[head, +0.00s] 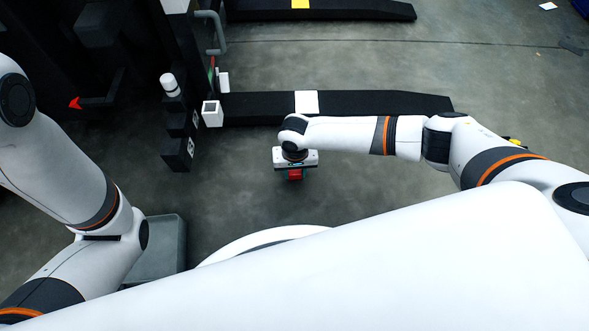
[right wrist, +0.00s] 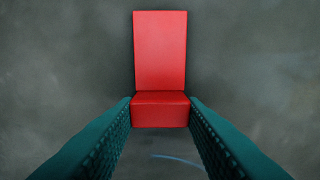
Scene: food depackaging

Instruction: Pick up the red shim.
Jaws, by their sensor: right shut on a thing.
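The red shim (head: 295,175) shows just below my right gripper (head: 296,169) in the middle of the head view. In the right wrist view the shim (right wrist: 160,50) is an L-like red block with a tall upper face and a short lower front face. The two teal fingers of my right gripper (right wrist: 160,112) press on the sides of its lower part, so the gripper is shut on the shim. Plain grey floor shows around the shim; I cannot tell its height above the floor. My left arm comes in at the left of the head view, but its gripper is not visible.
A long black beam (head: 380,103) with a white patch lies behind my right gripper. A black post (head: 177,153) and dark machinery stand to its left. A grey box (head: 160,262) is partly hidden by my left arm. The floor right of the gripper is clear.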

